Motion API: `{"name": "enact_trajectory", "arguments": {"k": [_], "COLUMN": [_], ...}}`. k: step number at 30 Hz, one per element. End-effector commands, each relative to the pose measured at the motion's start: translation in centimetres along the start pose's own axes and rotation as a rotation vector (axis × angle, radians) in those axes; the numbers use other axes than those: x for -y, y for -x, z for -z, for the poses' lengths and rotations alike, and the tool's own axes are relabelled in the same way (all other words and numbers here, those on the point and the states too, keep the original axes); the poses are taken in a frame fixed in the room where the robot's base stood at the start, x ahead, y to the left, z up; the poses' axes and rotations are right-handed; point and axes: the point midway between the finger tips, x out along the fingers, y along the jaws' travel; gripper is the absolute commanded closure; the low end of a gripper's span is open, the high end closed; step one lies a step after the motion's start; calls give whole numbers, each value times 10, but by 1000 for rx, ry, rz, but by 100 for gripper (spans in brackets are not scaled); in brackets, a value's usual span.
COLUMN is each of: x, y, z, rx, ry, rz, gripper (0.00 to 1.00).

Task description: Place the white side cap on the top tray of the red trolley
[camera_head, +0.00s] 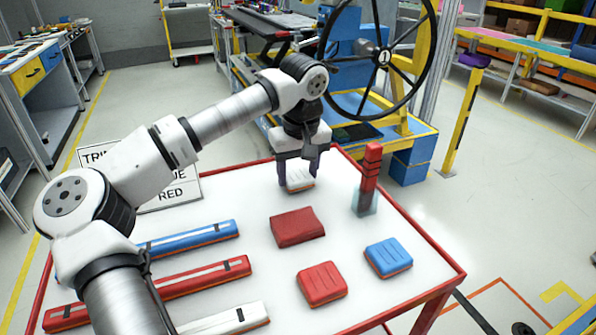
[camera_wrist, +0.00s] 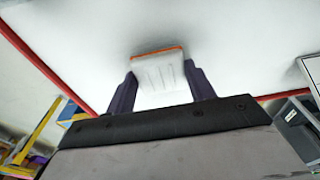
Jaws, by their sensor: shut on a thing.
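The white side cap (camera_head: 300,181) has an orange lower edge and sits between the fingers of my gripper (camera_head: 298,170) at the far part of the red trolley's white top tray (camera_head: 245,252). My gripper is shut on the cap. In the wrist view the cap (camera_wrist: 158,72) shows between the two dark fingers of my gripper (camera_wrist: 160,78), with the white tray surface (camera_wrist: 90,45) behind it. I cannot tell whether the cap touches the tray or hangs just above it.
A red cap (camera_head: 297,227), another red cap (camera_head: 322,284) and a blue cap (camera_head: 388,258) lie on the tray. A red stack (camera_head: 370,170) stands in a clear holder at right. Blue, red and white long trims (camera_head: 190,238) lie at left. A sign (camera_head: 172,196) stands behind.

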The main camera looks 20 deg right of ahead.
Motion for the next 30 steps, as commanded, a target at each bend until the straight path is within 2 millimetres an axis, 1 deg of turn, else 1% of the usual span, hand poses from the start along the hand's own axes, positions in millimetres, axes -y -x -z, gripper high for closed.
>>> {"name": "enact_trajectory", "arguments": {"k": [1, 8, 11, 12, 16, 17, 25, 28, 30], "x": [0, 0, 0, 0, 0, 0, 0, 0, 0], "y": [-3, -3, -6, -6, -6, -6, -4, 2, 11], "z": [-1, 0, -1, -1, -1, -1, 0, 0, 0], "rx": [-1, -2, -2, -2, -2, -2, -2, -3, -3], "ry": [-1, 0, 0, 0, 0, 0, 0, 1, 1], "rz": [-1, 0, 0, 0, 0, 0, 0, 0, 0], "gripper": [69, 69, 69, 44, 27, 24, 24, 24, 24]}}
